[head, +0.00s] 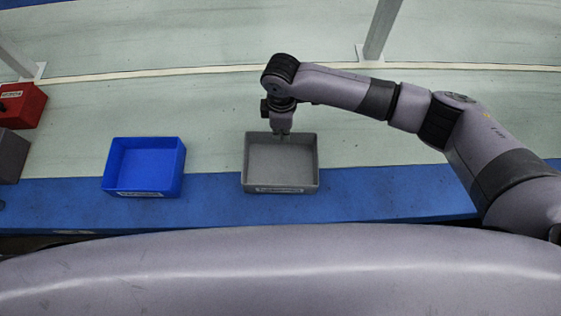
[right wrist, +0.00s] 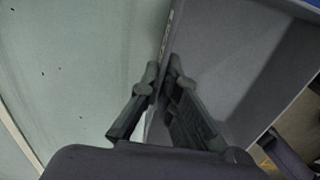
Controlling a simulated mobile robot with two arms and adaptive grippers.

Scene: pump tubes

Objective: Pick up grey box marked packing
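The grey box (head: 280,165) is open-topped and empty. It rests at the blue front edge of the table, with a white label on its near wall, too small to read. My right gripper (head: 281,135) comes down on the middle of its far wall. In the right wrist view, the fingers of my right gripper (right wrist: 163,72) are close together on both sides of the thin wall of the grey box (right wrist: 225,65), one inside and one outside. They look shut on it. My left gripper is not in view.
A blue box (head: 145,168) stands to the left of the grey one, with a gap between them. A red box (head: 22,105) and a dark grey box (head: 10,155) are at the far left edge. The table to the right of the grey box is clear.

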